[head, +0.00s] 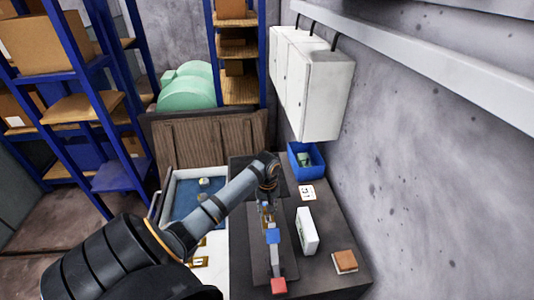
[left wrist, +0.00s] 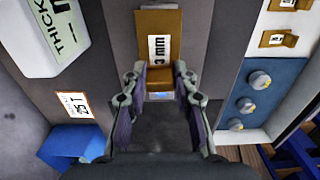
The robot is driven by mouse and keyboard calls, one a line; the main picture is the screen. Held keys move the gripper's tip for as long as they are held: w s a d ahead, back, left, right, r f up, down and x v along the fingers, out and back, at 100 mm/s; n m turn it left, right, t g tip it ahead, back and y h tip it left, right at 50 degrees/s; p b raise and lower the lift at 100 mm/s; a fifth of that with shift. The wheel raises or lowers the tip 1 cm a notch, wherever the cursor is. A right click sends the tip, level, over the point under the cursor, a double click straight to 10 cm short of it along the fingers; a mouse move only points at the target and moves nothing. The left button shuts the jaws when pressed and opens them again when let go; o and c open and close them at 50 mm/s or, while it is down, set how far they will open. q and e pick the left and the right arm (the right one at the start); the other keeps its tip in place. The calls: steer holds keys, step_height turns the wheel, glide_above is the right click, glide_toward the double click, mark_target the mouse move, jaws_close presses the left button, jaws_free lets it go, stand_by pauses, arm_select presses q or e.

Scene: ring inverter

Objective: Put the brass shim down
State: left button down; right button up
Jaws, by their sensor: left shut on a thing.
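The brass shim (left wrist: 158,27) is a bent, brass-coloured piece with a white label that ends in "3 mm". In the left wrist view it lies between the fingertips of my left gripper (left wrist: 158,80), which is shut on it. In the head view my left gripper (head: 267,212) points down over the dark bench (head: 335,283), above a narrow fixture with a blue block (head: 273,236) and a red end (head: 278,285). The shim is too small and covered to make out there. I cannot tell whether it touches the fixture. My right gripper is not in view.
Left of the fixture is a white-rimmed tray (head: 222,246) with labelled brass pieces (left wrist: 277,38) and round knobs (left wrist: 259,79). To the right are a white box (head: 307,230), a label card (head: 306,192), a blue bin (head: 307,160) and a brown block (head: 344,261).

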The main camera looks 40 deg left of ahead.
mark_target(267, 215)
arm_select(q)
step_height(267, 215, down, 3)
steer(key=shift+r+p, duration=0.1)
steer(key=shift+p, duration=0.2)
steer(key=shift+w+a+f, duration=0.1)
steer(key=shift+f, duration=0.35)
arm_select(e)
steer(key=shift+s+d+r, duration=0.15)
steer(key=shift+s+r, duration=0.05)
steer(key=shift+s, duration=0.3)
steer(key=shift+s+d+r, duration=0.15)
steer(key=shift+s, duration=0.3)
arm_select(q)
steer(key=shift+f, duration=0.1)
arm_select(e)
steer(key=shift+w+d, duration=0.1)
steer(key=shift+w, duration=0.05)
arm_select(q)
steer(key=c, duration=1.1)
jaws_free()
steer(key=shift+o, duration=0.2)
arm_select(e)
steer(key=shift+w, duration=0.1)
